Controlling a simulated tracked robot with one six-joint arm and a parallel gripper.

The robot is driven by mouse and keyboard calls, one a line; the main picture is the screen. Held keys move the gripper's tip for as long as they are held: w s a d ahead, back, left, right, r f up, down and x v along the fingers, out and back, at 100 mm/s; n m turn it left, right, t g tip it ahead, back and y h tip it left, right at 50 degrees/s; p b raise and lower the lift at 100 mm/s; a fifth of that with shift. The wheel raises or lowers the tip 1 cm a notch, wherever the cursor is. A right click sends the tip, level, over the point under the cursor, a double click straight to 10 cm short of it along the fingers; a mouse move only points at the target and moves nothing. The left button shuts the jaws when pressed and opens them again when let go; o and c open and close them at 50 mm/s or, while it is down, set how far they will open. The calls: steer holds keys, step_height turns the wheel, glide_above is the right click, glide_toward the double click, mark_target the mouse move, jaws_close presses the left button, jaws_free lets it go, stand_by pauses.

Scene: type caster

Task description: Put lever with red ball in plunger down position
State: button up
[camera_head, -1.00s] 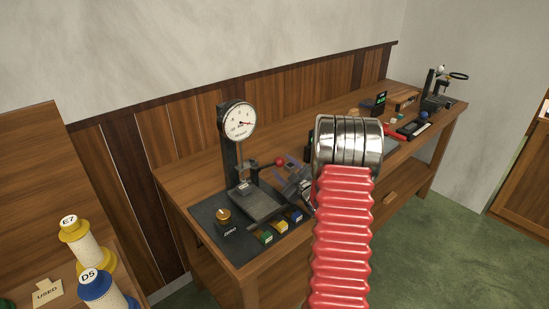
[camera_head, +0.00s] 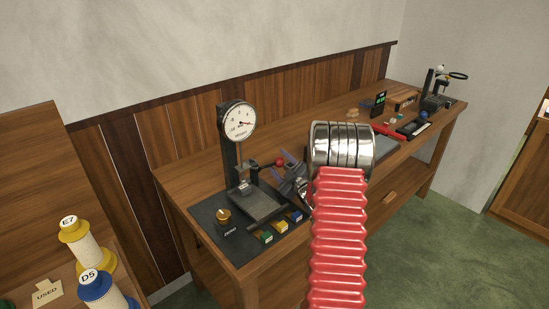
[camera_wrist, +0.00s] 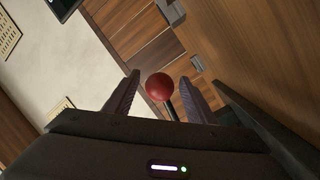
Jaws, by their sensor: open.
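The red ball (camera_head: 280,161) tops the lever on the right side of the dial gauge stand (camera_head: 230,160). The lever points out to the right, with the plunger above the stand's base plate. My gripper (camera_head: 282,165) is open at the ball, partly hidden by my arm. In the wrist view the red ball (camera_wrist: 160,87) shows between the two open fingers of my gripper (camera_wrist: 161,90), with the dark lever rod (camera_wrist: 171,110) running down from it. I cannot tell whether either finger touches the ball.
A dark mat (camera_head: 215,228) under the stand carries a brass knob (camera_head: 223,215) and green, yellow and blue blocks. More tools stand farther right on the workbench (camera_head: 260,262). Yellow and blue spools (camera_head: 88,250) are at the lower left.

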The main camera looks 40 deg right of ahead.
steer(key=shift+x, duration=2.05)
steer(key=shift+a+f, duration=0.1)
jaws_close()
steer(key=shift+d, duration=0.2)
